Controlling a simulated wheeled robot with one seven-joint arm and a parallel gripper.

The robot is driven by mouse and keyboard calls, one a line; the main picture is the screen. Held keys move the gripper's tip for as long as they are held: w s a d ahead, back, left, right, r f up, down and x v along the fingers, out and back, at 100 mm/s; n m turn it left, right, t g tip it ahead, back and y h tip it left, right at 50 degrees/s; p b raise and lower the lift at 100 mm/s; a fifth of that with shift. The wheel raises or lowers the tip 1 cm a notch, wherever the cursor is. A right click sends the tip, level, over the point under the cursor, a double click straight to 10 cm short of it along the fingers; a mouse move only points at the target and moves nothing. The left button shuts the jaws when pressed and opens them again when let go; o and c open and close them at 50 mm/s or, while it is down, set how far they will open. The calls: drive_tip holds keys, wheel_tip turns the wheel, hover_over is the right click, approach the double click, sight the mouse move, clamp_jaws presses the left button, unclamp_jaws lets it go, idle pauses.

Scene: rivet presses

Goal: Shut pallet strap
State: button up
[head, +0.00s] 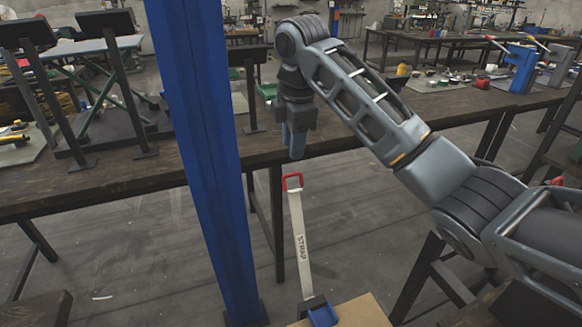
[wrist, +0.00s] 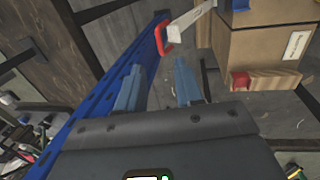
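The pallet strap (head: 300,240) is a pale lever arm marked STRAP, standing nearly upright in the head view. Its red handle (head: 293,182) is at the top, and its foot is at a blue part (head: 323,316) on a cardboard-coloured box (head: 350,314). My gripper (head: 294,155) points down just above the red handle, apart from it. In the wrist view my gripper (wrist: 157,68) has its two blue-grey fingers spread with nothing between them. The red handle (wrist: 162,42) shows just beyond the fingertips, with the pale strap (wrist: 190,18) running up and right.
A blue post (head: 205,150) stands just left of the strap, and it runs close by the left finger in the wrist view (wrist: 90,115). A dark workbench (head: 355,128) lies behind. In the wrist view a wooden pallet beam (wrist: 275,79) with a red end is at right.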

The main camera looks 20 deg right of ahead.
sight(291, 175)
wheel_tip(291, 175, down, 8)
drive_tip(key=w, duration=0.1)
drive_tip(key=shift+w+r, duration=0.15)
drive_tip(key=shift+r, duration=0.1)
clamp_jaws()
idle(1.5)
